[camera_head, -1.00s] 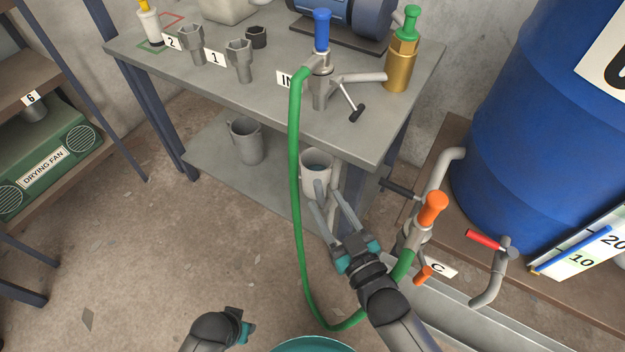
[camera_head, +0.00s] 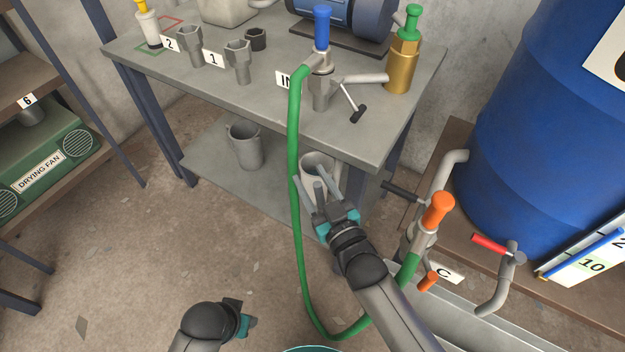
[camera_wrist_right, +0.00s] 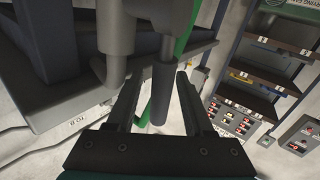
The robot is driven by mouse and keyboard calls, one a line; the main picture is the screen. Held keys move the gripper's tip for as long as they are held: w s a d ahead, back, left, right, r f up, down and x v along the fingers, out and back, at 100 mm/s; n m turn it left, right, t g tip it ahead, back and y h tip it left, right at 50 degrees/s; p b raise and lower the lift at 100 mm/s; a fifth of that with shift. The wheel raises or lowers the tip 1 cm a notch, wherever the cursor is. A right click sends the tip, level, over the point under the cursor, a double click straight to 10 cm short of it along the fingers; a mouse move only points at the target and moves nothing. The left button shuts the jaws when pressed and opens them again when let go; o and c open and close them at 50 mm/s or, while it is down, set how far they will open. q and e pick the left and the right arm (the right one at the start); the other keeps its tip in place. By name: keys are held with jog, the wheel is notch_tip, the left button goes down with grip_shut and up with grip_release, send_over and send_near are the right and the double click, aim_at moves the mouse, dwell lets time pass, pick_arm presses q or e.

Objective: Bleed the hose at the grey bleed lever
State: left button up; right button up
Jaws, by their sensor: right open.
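A lever with a dark grey grip (camera_head: 357,114) hangs from the blue-topped fitting (camera_head: 321,88) on the bench. The green hose (camera_head: 296,150) runs from this fitting down to the orange-topped coupling (camera_head: 430,222). A second dark grey handle (camera_head: 401,189) sticks out left of that coupling; I cannot tell which is the bleed lever. My right gripper (camera_head: 314,180) is open, its fingers in front of the grey mug under the bench. In the right wrist view a dark grey grip (camera_wrist_right: 160,95) shows between its fingers, not clasped. My left gripper (camera_head: 243,322) is low; its fingers are hidden.
The bench (camera_head: 250,105) stands ahead, with a mug (camera_head: 318,165) and a jug (camera_head: 245,146) on its lower shelf. At right are the blue drum (camera_head: 540,130), a red-handled tap (camera_head: 490,243) and an orange lever (camera_head: 428,282). Floor at left is clear.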

grip_shut()
dwell(1.3)
